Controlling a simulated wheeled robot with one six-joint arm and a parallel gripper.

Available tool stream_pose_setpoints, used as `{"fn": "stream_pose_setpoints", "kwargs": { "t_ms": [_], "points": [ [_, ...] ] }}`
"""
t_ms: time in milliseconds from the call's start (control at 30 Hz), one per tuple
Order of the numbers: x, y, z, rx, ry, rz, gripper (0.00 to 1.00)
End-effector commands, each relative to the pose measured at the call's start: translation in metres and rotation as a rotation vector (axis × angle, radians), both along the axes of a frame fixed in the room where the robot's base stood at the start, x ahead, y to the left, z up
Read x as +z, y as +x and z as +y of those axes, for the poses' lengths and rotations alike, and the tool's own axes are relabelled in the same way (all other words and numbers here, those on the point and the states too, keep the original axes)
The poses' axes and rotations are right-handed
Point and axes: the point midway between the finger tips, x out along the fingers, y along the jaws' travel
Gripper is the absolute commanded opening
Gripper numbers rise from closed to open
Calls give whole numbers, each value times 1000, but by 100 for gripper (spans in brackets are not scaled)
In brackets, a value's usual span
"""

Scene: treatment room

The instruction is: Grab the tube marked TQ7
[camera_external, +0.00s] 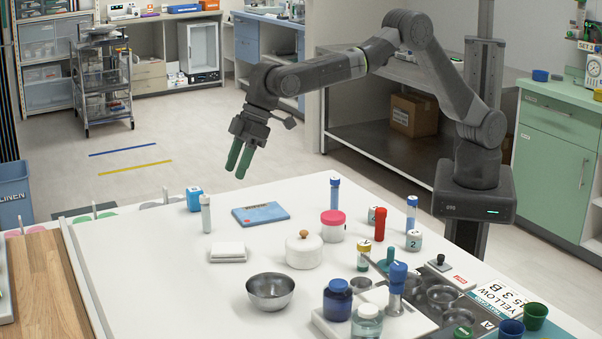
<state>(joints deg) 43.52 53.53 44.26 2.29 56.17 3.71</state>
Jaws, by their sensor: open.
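Several tubes stand on the white table. A blue-capped tube (335,196) stands upright near the back middle. Another blue-capped tube (411,216) stands at the right, and a pale tube with a grey cap (205,215) stands at the back left. I cannot read TQ7 on any of them; the markings are too small. My gripper (238,171) has green fingers pointing down, open and empty. In the picture it is above the table's back edge, right of the grey-capped tube and left of the nearer blue-capped one, apart from both.
A blue flat box (261,214), a white lidded pot (304,250), a pink-lidded jar (332,226), a red bottle (380,223) and a steel bowl (270,291) share the table (160,290). Jars and trays crowd the front right. The left part is mostly clear.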

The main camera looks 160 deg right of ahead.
Motion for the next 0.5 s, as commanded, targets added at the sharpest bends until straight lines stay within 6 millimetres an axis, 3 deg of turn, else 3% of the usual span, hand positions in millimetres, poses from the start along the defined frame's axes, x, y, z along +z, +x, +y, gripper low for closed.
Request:
{"fn": "stream_pose_setpoints", "kwargs": {
  "t_ms": [33, 100, 200, 333, 500],
  "points": [
    [4, -19, -25, -39, -1, 26, 50],
    [7, -39, -48, -77, 0, 57, 50],
    [8, -56, -66, -110, 2, 83, 50],
    [-2, -59, -74, -121, 5, 94, 50],
    [-32, -51, -84, -120, 4, 93, 50]
  ]
}}
